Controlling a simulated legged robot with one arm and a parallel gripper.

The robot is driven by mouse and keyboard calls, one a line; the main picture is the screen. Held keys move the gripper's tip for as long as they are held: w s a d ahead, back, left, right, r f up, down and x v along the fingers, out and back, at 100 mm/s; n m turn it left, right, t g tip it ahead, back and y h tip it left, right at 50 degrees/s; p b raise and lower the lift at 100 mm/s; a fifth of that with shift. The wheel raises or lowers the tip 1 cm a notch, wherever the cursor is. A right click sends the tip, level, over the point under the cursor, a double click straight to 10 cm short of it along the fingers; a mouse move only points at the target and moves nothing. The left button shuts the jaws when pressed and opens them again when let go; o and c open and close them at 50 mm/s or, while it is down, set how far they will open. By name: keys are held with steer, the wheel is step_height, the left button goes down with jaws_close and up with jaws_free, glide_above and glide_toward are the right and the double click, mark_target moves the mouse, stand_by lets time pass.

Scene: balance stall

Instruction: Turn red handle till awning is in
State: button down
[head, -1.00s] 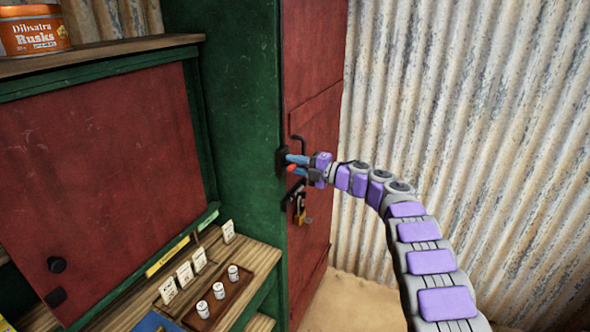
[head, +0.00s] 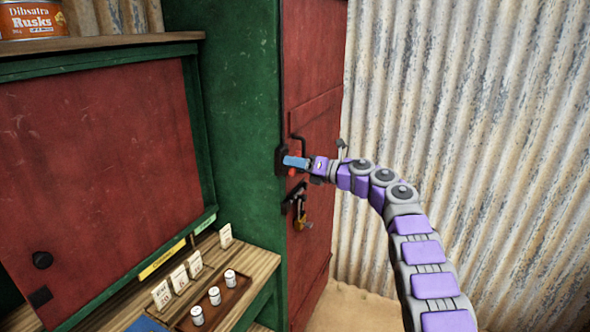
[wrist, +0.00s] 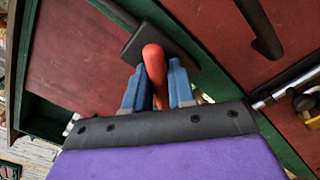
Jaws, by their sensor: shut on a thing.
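The red handle (wrist: 154,66) shows in the wrist view between the two blue fingers of my gripper (wrist: 157,88). A dark box or plate (wrist: 138,45) lies behind the handle. In the head view my gripper (head: 295,163) is at the edge of the green post, shut on the handle, and a bit of red (head: 293,172) shows just below the fingers. The awning is not seen in either view.
A red door (head: 313,80) with a black pull bar stands beside the green post (head: 240,130). A latch with a brass padlock (head: 299,222) hangs just below my gripper. A counter at the lower left holds a tray (head: 238,292) with small white pots and several cards. A corrugated wall (head: 470,120) stands at right.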

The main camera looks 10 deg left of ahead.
steer(key=n, duration=0.3)
steer(key=shift+f+n, duration=0.25)
steer(key=shift+n, duration=0.15)
steer(key=n, duration=0.3)
steer(key=shift+n, duration=0.3)
steer(key=n, duration=0.3)
steer(key=shift+n, duration=0.4)
steer(key=n+p, duration=0.2)
steer(key=shift+a+r+n, duration=0.1)
steer(key=shift+r+n, duration=0.05)
steer(key=shift+n, duration=0.15)
steer(key=n+p, duration=0.2)
steer(key=n, duration=0.1)
steer(key=shift+n, duration=0.3)
steer(key=n+p, duration=0.1)
steer(key=n, duration=0.1)
steer(key=shift+n+p, duration=0.35)
steer(key=shift+n, duration=0.05)
steer(key=n, duration=0.3)
steer(key=n+p, duration=0.1)
steer(key=n, duration=0.1)
steer(key=shift+f, duration=0.25)
steer(key=shift+n, duration=0.4)
